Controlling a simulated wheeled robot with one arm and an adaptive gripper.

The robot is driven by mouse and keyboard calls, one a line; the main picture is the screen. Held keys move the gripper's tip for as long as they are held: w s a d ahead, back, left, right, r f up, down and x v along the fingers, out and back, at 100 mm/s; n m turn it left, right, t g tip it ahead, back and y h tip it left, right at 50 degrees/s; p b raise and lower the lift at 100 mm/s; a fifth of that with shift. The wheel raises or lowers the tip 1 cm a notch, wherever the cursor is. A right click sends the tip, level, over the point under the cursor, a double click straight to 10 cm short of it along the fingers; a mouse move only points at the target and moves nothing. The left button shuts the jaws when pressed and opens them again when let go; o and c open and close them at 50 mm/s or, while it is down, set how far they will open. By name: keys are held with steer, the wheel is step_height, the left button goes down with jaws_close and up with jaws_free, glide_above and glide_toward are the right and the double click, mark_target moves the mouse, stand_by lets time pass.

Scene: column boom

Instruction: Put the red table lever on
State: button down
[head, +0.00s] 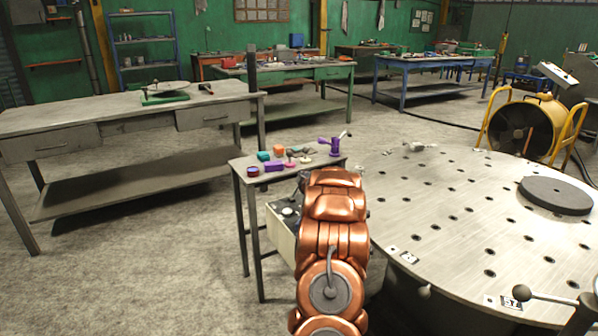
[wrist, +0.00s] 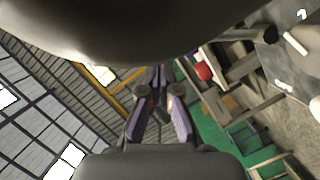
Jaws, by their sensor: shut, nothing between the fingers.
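I cannot clearly pick out a red table lever in either view. On the small side table (head: 238,163) stands a purple fixture (head: 329,146) with a short, light-tipped arm slanting up to the right. A small round red and blue piece (head: 253,171) lies at that table's left front corner. My gripper (wrist: 159,95) shows in the wrist view, with purple-sided fingers close together and nothing held. In the head view my copper arm hides it, along with part of the side table's right edge. A small red shape (wrist: 204,71) shows beyond the fingers in the wrist view; I cannot tell what it is.
An orange block (head: 279,150), purple box (head: 274,166) and teal block (head: 263,156) crowd the side table. A large round perforated table (head: 450,210) stands right, with a dark disc (head: 556,195) and ball-ended handles (head: 523,293). A grey workbench (head: 90,115) stands left; open floor lies between.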

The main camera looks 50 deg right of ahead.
steer(key=shift+s+d, duration=0.15)
steer(key=shift+d, duration=0.15)
steer(key=shift+s+d+f, duration=0.1)
stand_by(0.3)
steer(key=s+a+r+b, duration=0.2)
steer(key=s+a+r, duration=0.2)
steer(key=s+a, duration=0.4)
steer(key=shift+a+b, duration=0.35)
steer(key=shift+a, duration=0.4)
stand_by(0.6)
